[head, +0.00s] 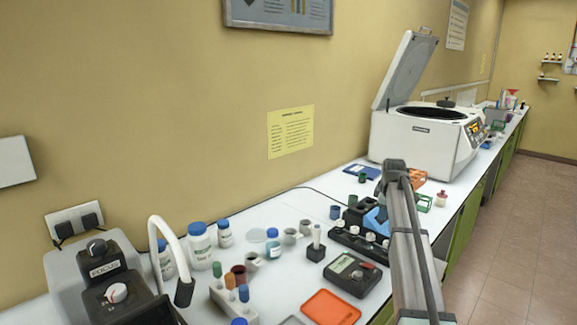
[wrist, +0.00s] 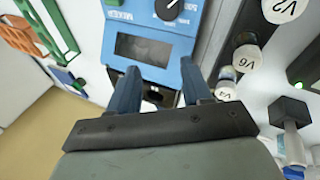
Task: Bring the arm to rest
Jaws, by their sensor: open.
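My gripper (wrist: 160,82) shows in the wrist view with its two blue fingers apart and nothing seen held between them. It points at a blue mixer (wrist: 150,48) with a dark window and a black knob; I cannot tell whether the fingers touch it. Dark openings show between and beyond the fingers. In the head view my arm reaches in from the lower right, bends at a dark joint, and comes down over the blue mixer (head: 377,221). The fingers cannot be made out clearly there.
A white centrifuge (head: 418,141) stands behind, lid raised. Bottles, a scale (head: 352,273) and an orange tray (head: 330,307) are nearer.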

